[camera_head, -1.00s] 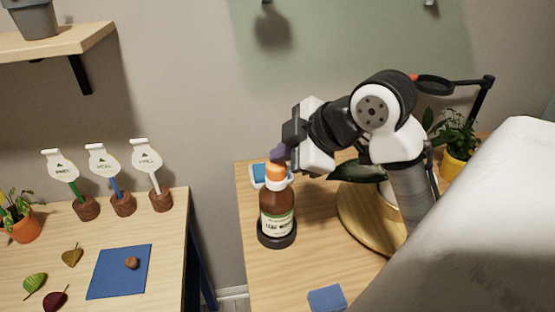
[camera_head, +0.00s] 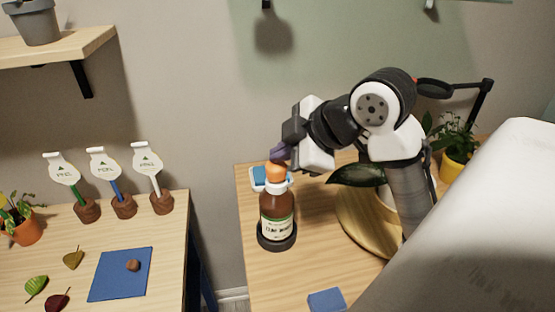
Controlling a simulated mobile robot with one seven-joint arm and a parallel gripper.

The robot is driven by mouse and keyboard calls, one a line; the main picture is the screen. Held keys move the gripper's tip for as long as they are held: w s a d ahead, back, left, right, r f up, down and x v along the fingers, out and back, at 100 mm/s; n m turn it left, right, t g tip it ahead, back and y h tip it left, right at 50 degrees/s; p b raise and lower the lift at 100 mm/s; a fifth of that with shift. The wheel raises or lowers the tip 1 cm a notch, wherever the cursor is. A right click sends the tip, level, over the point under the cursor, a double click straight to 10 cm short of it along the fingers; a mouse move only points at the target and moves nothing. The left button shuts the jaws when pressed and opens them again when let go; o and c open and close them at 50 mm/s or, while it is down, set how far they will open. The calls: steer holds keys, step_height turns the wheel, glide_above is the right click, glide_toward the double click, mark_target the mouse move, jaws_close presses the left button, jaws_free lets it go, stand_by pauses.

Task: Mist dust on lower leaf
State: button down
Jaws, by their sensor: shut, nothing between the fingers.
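A brown spray bottle (camera_head: 277,213) with a pale label and an orange-and-white top stands upright on a dark round base (camera_head: 278,240) on the right table. My gripper (camera_head: 280,155) is shut at the bottle's top, with nothing between its fingers. I cannot tell whether its fingertips touch the orange part. A large dark green leaf (camera_head: 356,175) shows low behind my arm, above a round wooden board (camera_head: 362,226). Most of that plant is hidden by my arm, and dust on the leaf is too small to make out.
A blue-and-white dish (camera_head: 262,178) sits behind the bottle. A blue block (camera_head: 327,300) lies at the table's front. A yellow pot (camera_head: 453,166) with a plant stands at right. The left table holds plant labels (camera_head: 104,168), a blue mat (camera_head: 120,275) and loose leaves.

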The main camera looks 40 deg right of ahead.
mark_target(281, 166)
step_height(281, 166, up, 6)
steer(key=p, duration=0.3)
steer(key=shift+f+p, duration=0.15)
steer(key=shift+p, duration=0.25)
stand_by(2.1)
